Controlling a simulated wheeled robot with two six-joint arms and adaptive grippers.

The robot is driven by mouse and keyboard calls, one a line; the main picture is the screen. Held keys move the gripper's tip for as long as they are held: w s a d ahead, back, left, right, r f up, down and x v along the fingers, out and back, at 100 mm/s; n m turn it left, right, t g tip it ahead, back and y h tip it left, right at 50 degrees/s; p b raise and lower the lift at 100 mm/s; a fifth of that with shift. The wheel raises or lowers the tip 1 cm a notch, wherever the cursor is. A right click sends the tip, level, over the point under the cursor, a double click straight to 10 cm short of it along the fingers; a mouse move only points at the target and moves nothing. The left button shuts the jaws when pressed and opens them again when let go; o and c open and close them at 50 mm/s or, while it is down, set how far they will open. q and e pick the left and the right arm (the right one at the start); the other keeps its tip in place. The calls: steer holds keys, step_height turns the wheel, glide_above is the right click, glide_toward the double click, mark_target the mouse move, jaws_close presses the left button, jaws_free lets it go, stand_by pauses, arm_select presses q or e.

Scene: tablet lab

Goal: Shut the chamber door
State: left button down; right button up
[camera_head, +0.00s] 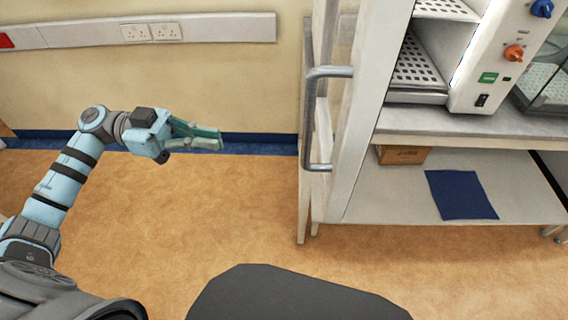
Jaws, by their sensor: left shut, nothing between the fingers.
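The chamber door (375,95) is a tall white-framed panel that stands swung open, seen nearly edge-on right of the middle. Its grey bar handle (310,115) is on the door's left side. The chamber (475,60) is a white cabinet at the upper right, with perforated shelves showing inside its open front. My left gripper (221,141) is shut and empty. It is in the air left of the handle, apart from it, with its fingers pointing right. My right gripper is not in view.
The chamber stands on a bench whose lower shelf holds a cardboard box (402,154) and a dark blue sheet (461,195). A wall with a socket rail (200,29) is behind my left arm. Brown floor (200,220) lies clear between the arm and the door.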

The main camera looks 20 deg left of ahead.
mark_target(302, 157)
arm_select(q)
steer(key=d+p, duration=0.1)
steer(key=d, duration=0.5)
steer(key=d+p, duration=0.1)
steer(key=d, duration=0.6)
steer(key=shift+w+r, duration=0.2)
steer(key=shift+w+d+f, duration=0.1)
steer(key=shift+d, duration=0.25)
